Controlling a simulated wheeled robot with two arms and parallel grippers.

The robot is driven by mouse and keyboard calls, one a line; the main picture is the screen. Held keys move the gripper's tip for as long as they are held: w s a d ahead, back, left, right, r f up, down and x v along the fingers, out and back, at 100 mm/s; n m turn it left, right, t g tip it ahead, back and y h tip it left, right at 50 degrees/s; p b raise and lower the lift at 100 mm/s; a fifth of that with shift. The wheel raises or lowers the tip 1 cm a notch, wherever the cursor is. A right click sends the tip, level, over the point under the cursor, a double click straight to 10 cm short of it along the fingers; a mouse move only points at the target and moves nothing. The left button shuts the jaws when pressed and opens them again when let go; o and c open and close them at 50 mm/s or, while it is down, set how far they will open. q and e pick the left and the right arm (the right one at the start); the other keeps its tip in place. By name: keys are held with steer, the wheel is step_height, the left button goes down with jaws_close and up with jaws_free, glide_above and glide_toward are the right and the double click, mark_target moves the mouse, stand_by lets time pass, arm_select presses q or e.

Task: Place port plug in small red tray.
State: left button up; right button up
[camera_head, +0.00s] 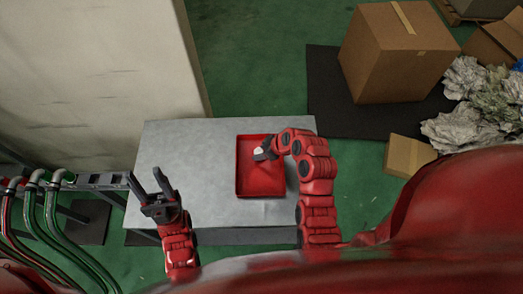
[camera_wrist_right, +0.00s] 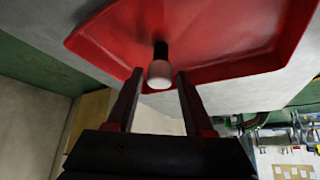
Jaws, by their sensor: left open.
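The port plug (camera_wrist_right: 160,72) has a white rounded end and a black part. In the right wrist view it is against the red tray, just beyond and between my right fingertips, with a gap on both sides. The small red tray (camera_head: 246,186) lies on the grey table; its rim also shows in the right wrist view (camera_wrist_right: 225,72). My right gripper (camera_head: 263,151) is over the tray's upper part, its fingers apart (camera_wrist_right: 159,75). A small white spot, likely the plug, shows at its tip. My left gripper (camera_head: 144,174) is open and empty over the table's left side.
The grey table (camera_head: 190,145) is clear around the tray. Green and red hoses (camera_head: 45,215) run at the left beside a metal frame. A pale wall or cabinet (camera_head: 90,70) stands upper left. A large cardboard box (camera_head: 395,50) and crumpled packing (camera_head: 465,120) are on the floor at right.

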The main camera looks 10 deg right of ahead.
steer(key=shift+o, duration=0.8)
